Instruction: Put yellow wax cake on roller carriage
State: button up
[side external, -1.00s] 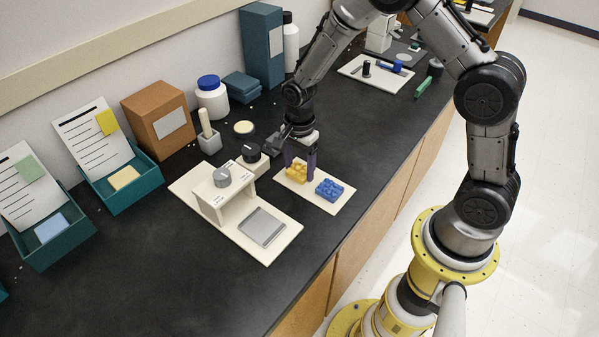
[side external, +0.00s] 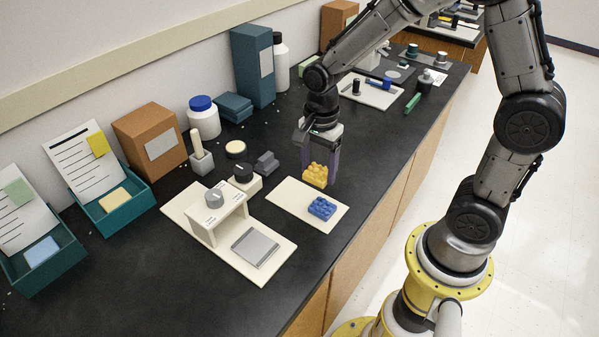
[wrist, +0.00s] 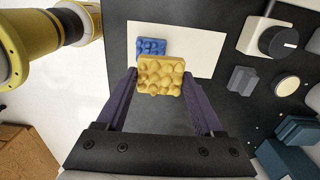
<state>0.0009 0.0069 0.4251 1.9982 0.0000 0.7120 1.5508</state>
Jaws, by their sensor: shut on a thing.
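The yellow wax cake (side external: 315,175) is a knobbly block gripped between the two purple fingers of my gripper (side external: 321,163). It is held at or above the back end of the cream tray; the exact height is hard to tell. In the wrist view the cake (wrist: 161,75) sits between the fingertips, knobs facing the camera. A cream stand (side external: 190,231) with a small bridge and grey dial carries a square grey plate (side external: 255,247) at its front, which looks like the roller carriage. The plate is empty, to the left of and nearer the camera than my gripper.
A blue knobbly cake (side external: 322,208) lies on the cream tray (side external: 289,202). A black knob on a cream block (side external: 249,184) and a grey block (side external: 267,162) stand left of my gripper. The bridge (side external: 215,217) rises beside the grey plate.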

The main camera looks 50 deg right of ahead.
jog(key=s+r, duration=0.3)
jog(key=s, duration=0.4)
jog(key=s+a+r+n, duration=0.1)
jog(key=a+r+n, duration=0.1)
jog(key=a+n, duration=1.3)
jog(key=n, duration=0.3)
send_over(255, 246)
notch_tip(255, 246, down, 10)
jog(key=shift+s+f, duration=0.1)
jog(key=shift+s, duration=0.05)
jog(key=shift+f, duration=1.6)
jog(key=shift+f, duration=0.2)
jog(key=o, duration=1.4)
